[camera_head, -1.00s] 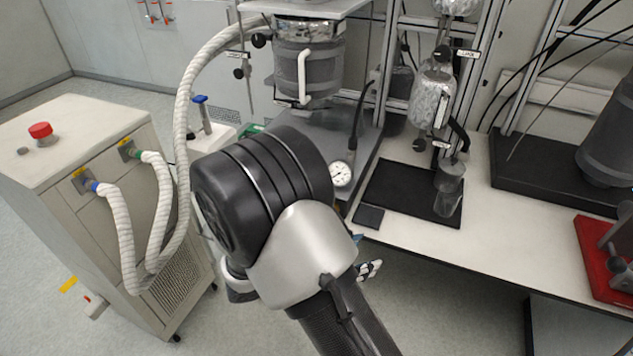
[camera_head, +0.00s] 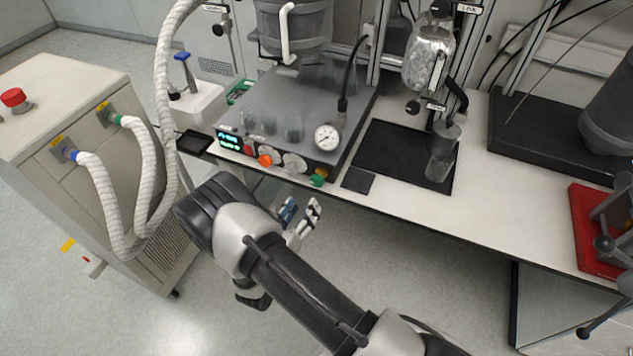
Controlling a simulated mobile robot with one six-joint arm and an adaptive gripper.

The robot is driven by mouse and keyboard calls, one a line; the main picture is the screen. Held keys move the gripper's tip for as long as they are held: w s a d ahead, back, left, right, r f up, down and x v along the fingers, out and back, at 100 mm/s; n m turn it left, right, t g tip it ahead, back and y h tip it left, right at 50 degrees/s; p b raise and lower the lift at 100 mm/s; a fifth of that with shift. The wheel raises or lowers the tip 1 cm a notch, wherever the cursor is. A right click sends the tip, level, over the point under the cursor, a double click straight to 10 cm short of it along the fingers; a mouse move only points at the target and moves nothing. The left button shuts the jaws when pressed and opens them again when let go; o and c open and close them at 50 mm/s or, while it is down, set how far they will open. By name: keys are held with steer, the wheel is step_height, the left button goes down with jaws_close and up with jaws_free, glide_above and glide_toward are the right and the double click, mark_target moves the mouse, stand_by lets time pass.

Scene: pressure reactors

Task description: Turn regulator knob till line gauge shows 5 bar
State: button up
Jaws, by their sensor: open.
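A round white gauge (camera_head: 327,137) sits at the right front of the grey reactor base (camera_head: 305,95); its reading is too small to tell. Along the base's front are a red knob (camera_head: 249,149), an orange knob (camera_head: 265,160), a pale grey knob (camera_head: 294,163) and a green-and-yellow knob (camera_head: 318,177). I cannot tell which is the regulator knob. My gripper (camera_head: 301,210) is open and empty, in front of and below the table edge, apart from the knobs. My own wrist hides part of the gripper.
A lit display (camera_head: 230,140) sits left of the knobs. A black mat (camera_head: 395,150) carries a clear vessel (camera_head: 440,160). A white hose (camera_head: 162,90) runs beside the cabinet (camera_head: 60,110) at left. The floor before the table is clear.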

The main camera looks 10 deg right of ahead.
mark_target(315, 184)
steer(key=b+x, duration=0.1)
steer(key=x, duration=1)
steer(key=shift+c, duration=0.3)
steer(key=c, duration=1)
steer(key=shift+b, duration=0.3)
